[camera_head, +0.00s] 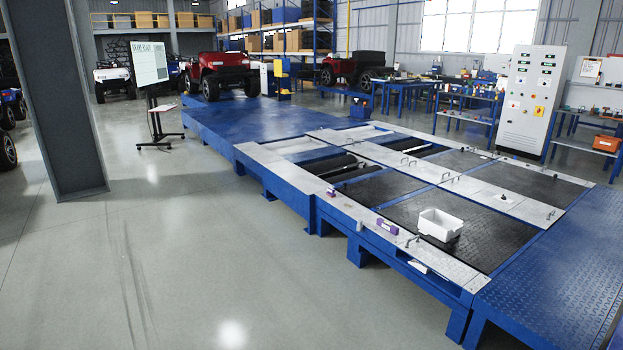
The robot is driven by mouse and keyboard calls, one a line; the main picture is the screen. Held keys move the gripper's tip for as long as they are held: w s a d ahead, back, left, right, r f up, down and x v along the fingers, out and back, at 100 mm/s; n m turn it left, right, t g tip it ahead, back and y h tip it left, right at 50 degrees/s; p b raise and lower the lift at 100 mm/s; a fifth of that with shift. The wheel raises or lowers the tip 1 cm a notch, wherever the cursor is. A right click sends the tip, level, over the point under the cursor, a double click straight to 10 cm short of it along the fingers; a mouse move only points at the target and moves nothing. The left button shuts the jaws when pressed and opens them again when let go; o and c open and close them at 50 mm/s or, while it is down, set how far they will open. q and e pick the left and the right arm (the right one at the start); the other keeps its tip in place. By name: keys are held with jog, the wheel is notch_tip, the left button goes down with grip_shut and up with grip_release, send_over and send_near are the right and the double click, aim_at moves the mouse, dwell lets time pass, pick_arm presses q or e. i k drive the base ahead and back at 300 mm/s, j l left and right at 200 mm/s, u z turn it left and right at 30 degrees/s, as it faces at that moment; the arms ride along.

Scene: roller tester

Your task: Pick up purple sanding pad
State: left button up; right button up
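A purple block-like item (387,226) lies on the grey metal edge strip of the blue roller tester (367,206), left of a white open bin. A smaller purple item (330,191) lies farther back along the same strip. Both are small in the picture, and I cannot tell for sure which one is the sanding pad. The white bin (440,226) sits on the black deck plate, and its inside looks mostly hidden. Neither of my grippers shows in the camera_head view.
A grey pillar (58,100) stands at the left, with a screen on a stand (150,68) behind it. A control cabinet (531,100) and blue workbenches stand at the back right. The floor (200,260) in front of the tester is clear.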

aim_at(331, 193)
jog(key=i, duration=3.05)
